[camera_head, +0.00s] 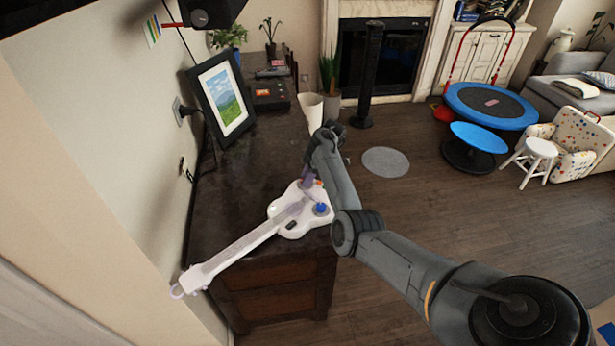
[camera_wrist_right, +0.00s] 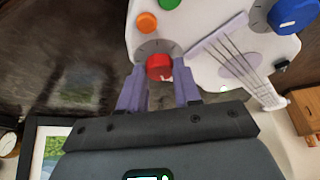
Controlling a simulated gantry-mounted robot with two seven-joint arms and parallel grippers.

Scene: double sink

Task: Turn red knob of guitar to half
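A white toy guitar (camera_head: 287,212) lies on the dark cabinet top, its neck pointing to the lower left. In the right wrist view the guitar body (camera_wrist_right: 205,45) shows a red knob (camera_wrist_right: 160,67), an orange button, a green button and a blue knob (camera_wrist_right: 293,14). My right gripper (camera_wrist_right: 160,75) is open, with its two purple-grey fingers on either side of the red knob. The right finger looks very close to the knob; I cannot tell if it touches. In the head view my right gripper (camera_head: 308,182) is over the guitar body and hides the red knob. My left gripper is not in view.
On the cabinet (camera_head: 240,175), a framed picture (camera_head: 222,97) leans at the wall. Farther back are a white cup-like object (camera_head: 310,112), a dark device (camera_head: 268,94) and plants. A blue trampoline (camera_head: 490,104) and white stool (camera_head: 540,149) stand on the floor.

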